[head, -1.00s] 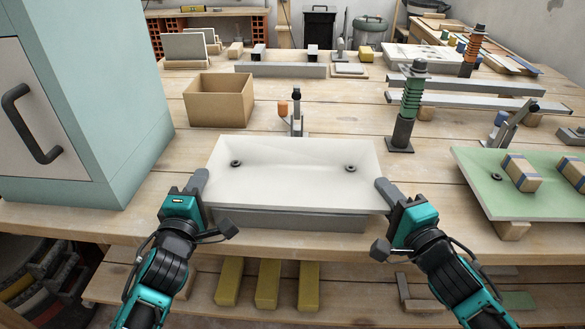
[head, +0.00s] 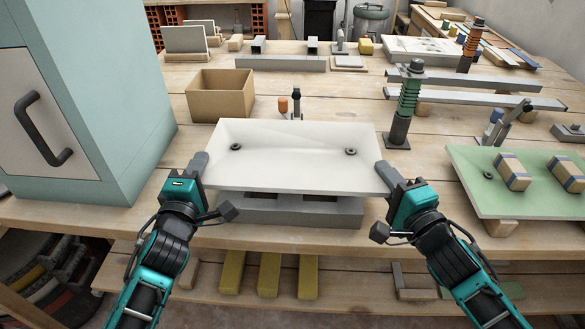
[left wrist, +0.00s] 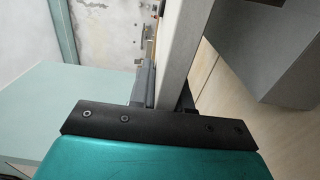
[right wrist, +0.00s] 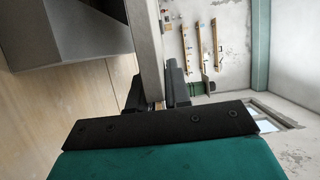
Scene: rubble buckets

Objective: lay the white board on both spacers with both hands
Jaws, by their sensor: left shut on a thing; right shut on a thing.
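The white board (head: 290,165), with two dark round fittings on top, is held roughly level above a grey base (head: 290,214) at the table's front. My left gripper (head: 199,170) is shut on its left edge and my right gripper (head: 385,178) on its right edge. The board's edge stands between the fingers in the left wrist view (left wrist: 183,50) and in the right wrist view (right wrist: 145,50). Two dark patches show under the board's front edge; I cannot tell if they are the spacers. The board hides most of what lies beneath. A gap shows between board and base.
A cardboard box (head: 218,98) and a small upright clamp (head: 296,103) stand behind the board. A teal cabinet (head: 120,110) is at the left. A green spring post (head: 404,108) and a green board with wooden blocks (head: 480,196) are at the right.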

